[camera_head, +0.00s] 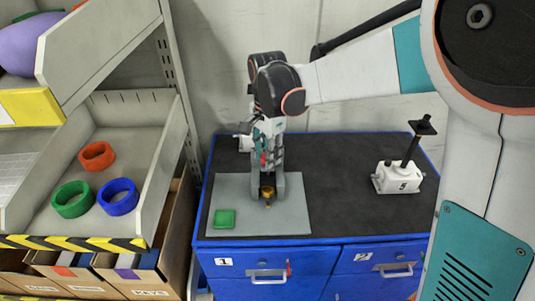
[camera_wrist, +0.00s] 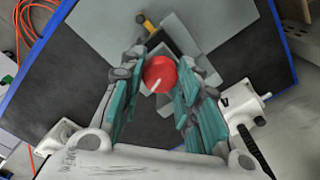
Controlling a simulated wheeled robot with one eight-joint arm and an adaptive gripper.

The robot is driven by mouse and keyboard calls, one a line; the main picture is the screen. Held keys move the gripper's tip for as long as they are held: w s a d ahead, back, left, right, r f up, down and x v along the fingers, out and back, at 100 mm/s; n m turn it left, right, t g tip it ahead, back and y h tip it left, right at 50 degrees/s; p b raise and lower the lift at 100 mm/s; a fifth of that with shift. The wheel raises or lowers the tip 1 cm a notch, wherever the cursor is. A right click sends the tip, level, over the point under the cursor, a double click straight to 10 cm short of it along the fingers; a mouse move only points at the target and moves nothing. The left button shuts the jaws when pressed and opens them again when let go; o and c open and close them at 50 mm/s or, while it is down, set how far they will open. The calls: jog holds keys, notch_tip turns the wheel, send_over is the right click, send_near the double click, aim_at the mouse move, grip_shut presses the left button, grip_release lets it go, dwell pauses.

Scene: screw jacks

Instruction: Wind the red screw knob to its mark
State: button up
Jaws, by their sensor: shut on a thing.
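The round red knob (camera_wrist: 160,73) sits between the two teal-padded jaws of my gripper (camera_wrist: 158,84) in the wrist view. A white line shows on its face, pointing down and slightly left. My gripper is shut on the knob. In the head view, my gripper (camera_head: 266,178) points down over a grey plate (camera_head: 292,214) on the cabinet. A small yellow part (camera_head: 267,194) shows low between its fingers. It also shows above the knob in the wrist view (camera_wrist: 150,22). The knob's mark cannot be made out.
A white jack (camera_head: 398,178) with a black post stands at the right of the blue cabinet's dark top (camera_head: 335,170). A green block (camera_head: 224,218) lies at the plate's front left. Shelving with red, green and blue rings (camera_head: 118,197) stands at left.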

jog(key=n, duration=0.4)
jog(key=shift+s+f+n+b, duration=0.1)
jog(key=shift+n+b, duration=0.2)
jog(key=n, duration=0.3)
jog(key=shift+n, duration=0.3)
jog(key=n, duration=0.4)
jog(key=shift+n+b, duration=0.3)
jog(key=shift+b, duration=0.05)
jog(key=n, duration=0.8)
jog(key=shift+n, duration=0.4)
jog(key=n, duration=0.4)
jog(key=shift+b, duration=0.3)
jog(key=shift+n, duration=4.5)
